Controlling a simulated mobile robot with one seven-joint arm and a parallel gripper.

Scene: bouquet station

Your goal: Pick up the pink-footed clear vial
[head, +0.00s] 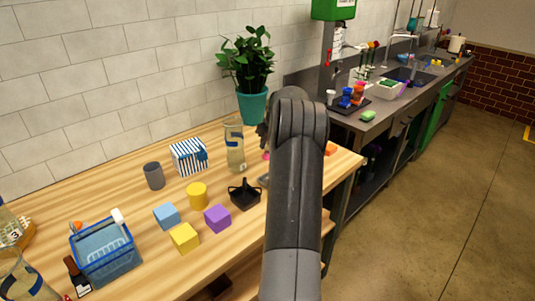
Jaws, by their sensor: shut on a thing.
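My gripper (262,131) shows only as a small dark part at the left of my arm's wrist. The arm hides most of it, including the fingertips. A small pink piece (266,155) shows just below it, close to the wooden table. It fits the pink foot of the clear vial, which is shut in my gripper. The vial's clear body cannot be made out, and I cannot tell whether its foot touches the table.
A tall clear vase (235,152) stands left of my gripper, before a potted plant (252,105). A black holder (244,194), a yellow cylinder (197,196), a purple cube (217,218) and a striped box (189,157) stand nearby. A blue basket (105,256) is at lower left.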

